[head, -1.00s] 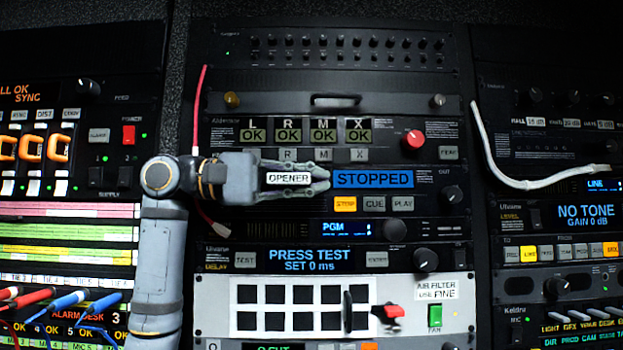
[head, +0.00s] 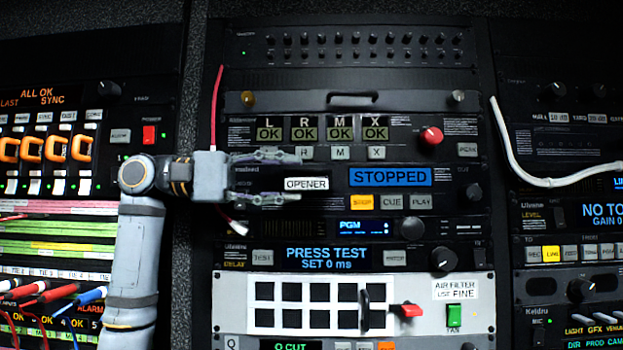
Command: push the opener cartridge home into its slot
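The opener cartridge (head: 306,184) shows as a white label reading OPENER on a dark deck panel, left of the blue STOPPED display (head: 390,177). How far it stands out of its slot cannot be told; the slot itself is not clearly visible. My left gripper (head: 303,177) reaches in from the left with its fingers spread, one above and one below the label. A gap shows between each finger and the label, so the gripper looks open and empty. My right gripper is out of view.
Below the display are STOP, CUE and PLAY buttons (head: 391,202), with STOP lit yellow. A red knob (head: 432,136) is above right. A red-and-white cable (head: 215,108) hangs behind my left gripper. A red-handled part (head: 408,310) juts from the pale panel below.

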